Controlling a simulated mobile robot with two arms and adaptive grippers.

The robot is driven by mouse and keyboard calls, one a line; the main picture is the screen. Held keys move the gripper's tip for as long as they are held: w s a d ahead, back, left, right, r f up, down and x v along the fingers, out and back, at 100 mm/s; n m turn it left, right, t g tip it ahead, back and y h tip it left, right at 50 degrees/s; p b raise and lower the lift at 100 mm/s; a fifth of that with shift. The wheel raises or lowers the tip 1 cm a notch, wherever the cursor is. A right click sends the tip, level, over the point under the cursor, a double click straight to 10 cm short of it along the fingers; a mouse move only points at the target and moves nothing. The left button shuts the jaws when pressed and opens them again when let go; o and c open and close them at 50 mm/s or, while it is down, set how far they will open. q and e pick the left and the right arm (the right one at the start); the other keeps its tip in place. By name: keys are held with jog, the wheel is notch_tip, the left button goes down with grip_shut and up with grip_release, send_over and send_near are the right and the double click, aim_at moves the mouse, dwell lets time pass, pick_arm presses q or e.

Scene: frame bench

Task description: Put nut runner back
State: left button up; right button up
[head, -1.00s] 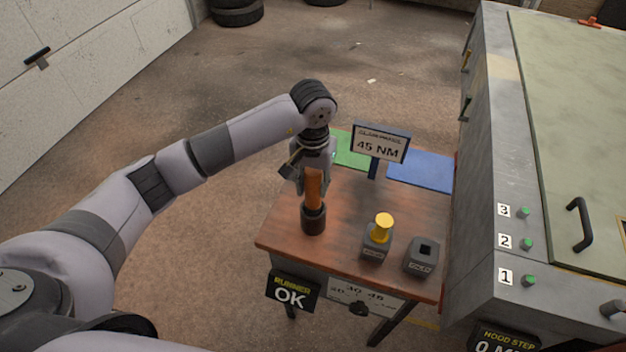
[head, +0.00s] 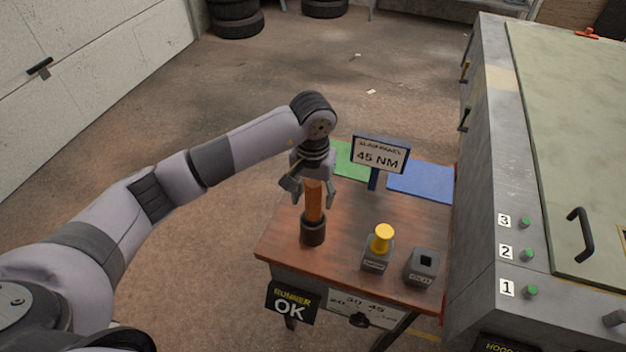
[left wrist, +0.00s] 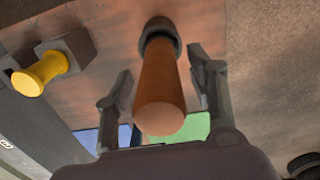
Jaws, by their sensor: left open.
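The nut runner with an orange handle (head: 314,203) stands upright in a dark round holder (head: 313,230) at the left of the wooden table. In the left wrist view its orange handle (left wrist: 162,95) points toward the camera between the fingers. My left gripper (head: 311,192) is open, with its fingers on either side of the handle top and apart from it. The left wrist view also shows the open fingers (left wrist: 165,90). My right gripper is not in view.
A yellow-handled piece (head: 383,238) sits in a grey block, beside an empty grey socket block (head: 423,264). A 45 NM sign (head: 379,154) stands behind, with green (head: 352,157) and blue (head: 421,180) mats. A grey cabinet (head: 490,200) borders the table at right.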

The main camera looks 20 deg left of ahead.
pick_arm(q)
notch_tip(320, 180, up, 11)
jog(key=b, duration=0.4)
jog(key=shift+f+b, duration=0.15)
jog(key=shift+b, duration=0.25)
jog(key=shift+r, duration=0.75)
